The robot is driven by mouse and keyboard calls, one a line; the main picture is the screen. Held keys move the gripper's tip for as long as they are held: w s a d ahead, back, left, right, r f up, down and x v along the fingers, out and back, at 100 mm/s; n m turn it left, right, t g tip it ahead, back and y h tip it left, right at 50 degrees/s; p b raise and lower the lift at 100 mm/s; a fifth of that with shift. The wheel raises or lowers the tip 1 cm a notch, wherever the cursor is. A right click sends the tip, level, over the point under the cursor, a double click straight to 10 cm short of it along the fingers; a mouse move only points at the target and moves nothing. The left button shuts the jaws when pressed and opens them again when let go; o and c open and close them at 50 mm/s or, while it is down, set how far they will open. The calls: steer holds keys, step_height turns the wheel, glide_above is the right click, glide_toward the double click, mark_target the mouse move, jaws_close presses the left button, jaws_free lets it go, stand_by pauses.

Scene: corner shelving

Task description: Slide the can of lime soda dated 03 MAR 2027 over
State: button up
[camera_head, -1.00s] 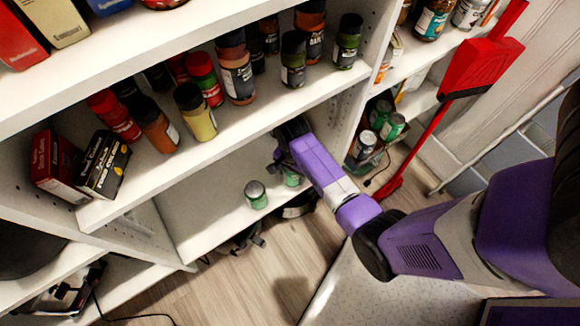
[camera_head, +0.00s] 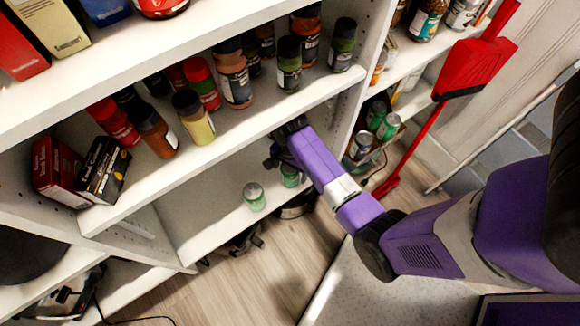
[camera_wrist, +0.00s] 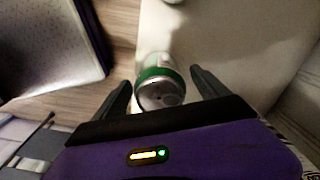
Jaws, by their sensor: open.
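A green can with a silver top (camera_head: 254,196) stands upright on the low white shelf (camera_head: 205,200), apart from my gripper. A second green can (camera_head: 291,177) stands just right of it, partly hidden by my gripper (camera_head: 280,152). In the wrist view, a green can with a silver top (camera_wrist: 154,70) is between the two open dark fingers of my gripper (camera_wrist: 160,82). Gaps show on both sides of it. No date is readable on any can.
Bottles and jars (camera_head: 235,82) line the shelf above my gripper. A shelf side panel (camera_head: 352,100) stands to its right. More cans (camera_head: 388,127) sit on shelving beyond it. The low shelf's left part is bare.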

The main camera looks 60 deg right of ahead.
steer(key=shift+r, duration=1.9)
